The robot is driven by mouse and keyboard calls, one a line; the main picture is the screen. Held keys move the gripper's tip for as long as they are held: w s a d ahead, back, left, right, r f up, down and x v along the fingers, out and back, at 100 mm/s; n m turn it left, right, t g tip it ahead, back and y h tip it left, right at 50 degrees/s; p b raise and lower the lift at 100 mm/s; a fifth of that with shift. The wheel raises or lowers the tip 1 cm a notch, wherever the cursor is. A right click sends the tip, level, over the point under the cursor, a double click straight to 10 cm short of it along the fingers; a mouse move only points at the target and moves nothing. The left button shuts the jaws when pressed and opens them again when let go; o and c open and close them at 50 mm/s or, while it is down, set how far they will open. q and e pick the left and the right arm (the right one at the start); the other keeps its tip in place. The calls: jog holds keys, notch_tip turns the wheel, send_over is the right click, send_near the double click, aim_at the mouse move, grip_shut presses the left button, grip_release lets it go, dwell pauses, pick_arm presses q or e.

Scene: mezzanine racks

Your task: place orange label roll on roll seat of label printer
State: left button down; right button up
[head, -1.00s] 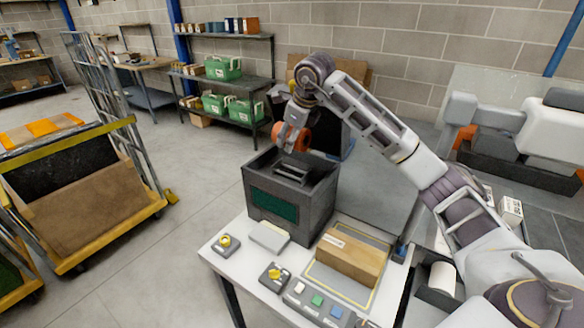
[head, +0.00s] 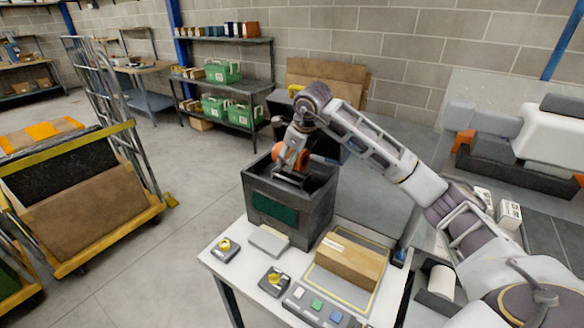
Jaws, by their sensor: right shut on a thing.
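The label printer (head: 268,213) is a dark grey open-topped box with a green front panel, standing at the back left of the white table. Its roll seat (head: 290,179) shows in part as a grey piece inside the open top. My right gripper (head: 292,158) reaches down over the printer and is shut on the orange label roll (head: 283,154). The roll is at the seat, low over the opening; I cannot tell whether it touches the seat. The fingers hide part of the roll. My left gripper is not in view.
A cardboard box (head: 351,262) lies on the table (head: 232,262) right of the printer. Small devices with yellow knobs (head: 274,281) and a button strip (head: 318,308) line the front. A yellow cart (head: 88,247) stands left, with clear floor between.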

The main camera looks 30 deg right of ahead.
aim_at(300, 156)
jog(key=shift+f, duration=1.9)
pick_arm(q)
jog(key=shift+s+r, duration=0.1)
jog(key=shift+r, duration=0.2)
pick_arm(e)
jog(key=shift+f, duration=0.1)
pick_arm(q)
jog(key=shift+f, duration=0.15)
pick_arm(e)
jog(key=shift+f, duration=0.15)
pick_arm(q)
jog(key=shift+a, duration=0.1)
pick_arm(e)
jog(key=o, duration=1.2)
jog(key=shift+c, duration=0.2)
jog(key=v, duration=1.1)
jog(key=shift+b, duration=0.35)
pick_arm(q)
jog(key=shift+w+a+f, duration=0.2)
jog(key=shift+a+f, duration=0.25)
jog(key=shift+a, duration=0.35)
pick_arm(e)
jog(key=shift+s+r, duration=0.25)
jog(key=shift+r, duration=0.35)
